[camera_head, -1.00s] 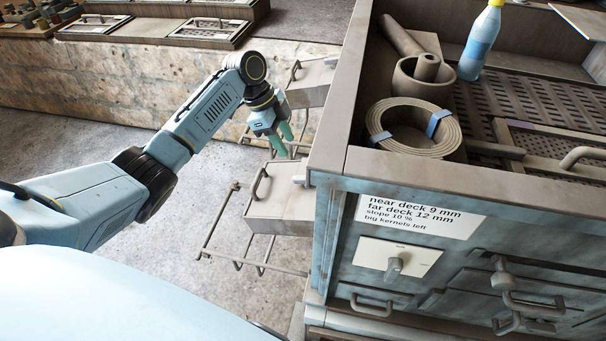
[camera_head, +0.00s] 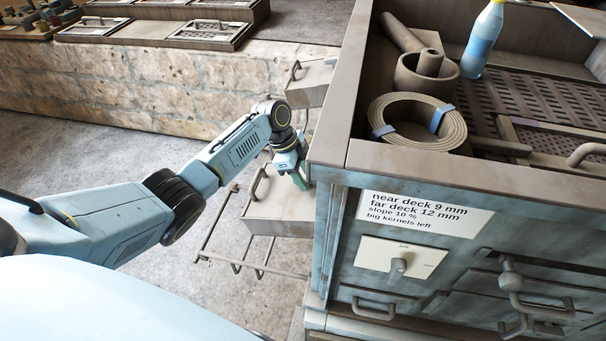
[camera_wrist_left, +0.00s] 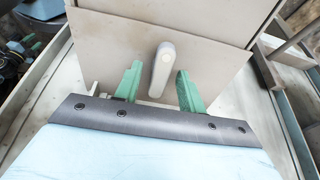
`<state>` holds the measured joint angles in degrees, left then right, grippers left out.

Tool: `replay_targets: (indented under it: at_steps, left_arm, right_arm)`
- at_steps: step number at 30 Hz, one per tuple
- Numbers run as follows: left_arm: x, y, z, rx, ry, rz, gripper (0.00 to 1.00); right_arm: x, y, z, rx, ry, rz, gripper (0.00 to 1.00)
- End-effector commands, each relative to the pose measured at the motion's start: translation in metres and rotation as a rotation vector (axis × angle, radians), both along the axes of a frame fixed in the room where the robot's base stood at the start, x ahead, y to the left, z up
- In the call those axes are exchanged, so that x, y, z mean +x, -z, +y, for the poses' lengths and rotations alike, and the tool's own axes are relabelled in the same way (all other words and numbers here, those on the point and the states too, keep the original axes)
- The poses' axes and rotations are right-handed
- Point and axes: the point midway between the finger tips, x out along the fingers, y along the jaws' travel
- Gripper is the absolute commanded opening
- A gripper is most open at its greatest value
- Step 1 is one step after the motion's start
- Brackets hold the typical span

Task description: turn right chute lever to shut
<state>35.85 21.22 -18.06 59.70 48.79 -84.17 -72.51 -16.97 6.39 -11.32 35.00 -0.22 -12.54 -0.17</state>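The near chute (camera_head: 280,208) is a beige box on the machine's left side. In the left wrist view a rounded grey lever (camera_wrist_left: 161,72) stands on its flat plate (camera_wrist_left: 115,45). My left gripper (camera_head: 302,184) is down at this chute, by the machine's corner. In the left wrist view its green fingers (camera_wrist_left: 157,84) are open, one on each side of the lever, with gaps showing. The lever is hidden behind the gripper in the head view. Green finger-like parts (camera_wrist_left: 22,48) at the left wrist view's edge may be my right gripper.
A second chute (camera_head: 312,82) sits farther back. A wire frame (camera_head: 235,235) hangs below the near chute. The machine's corner post (camera_head: 327,165) is close to my left gripper's right. A belt roll (camera_head: 415,122) and a bottle (camera_head: 483,40) stand on the machine. Floor at left is clear.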

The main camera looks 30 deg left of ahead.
Motion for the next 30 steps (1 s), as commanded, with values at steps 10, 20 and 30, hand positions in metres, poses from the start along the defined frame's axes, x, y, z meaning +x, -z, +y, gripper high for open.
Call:
replay_targets:
  at_steps: [10, 20, 30]
  left_arm:
    - [0.000, 0.000, 0.000, 0.000, 0.000, 0.000, 0.05]
    - [0.000, -0.002, 0.000, -0.003, -0.030, 0.009, 0.00]
    - [-0.001, -0.004, 0.000, -0.017, -0.227, 0.066, 0.00]
  right_arm:
    - [0.001, 0.000, 0.000, 0.000, 0.000, -0.001, 0.40]
    - [0.002, -0.005, 0.001, 0.002, 0.000, -0.004, 0.40]
    - [0.004, -0.032, 0.023, 0.031, 0.012, -0.009, 0.40]
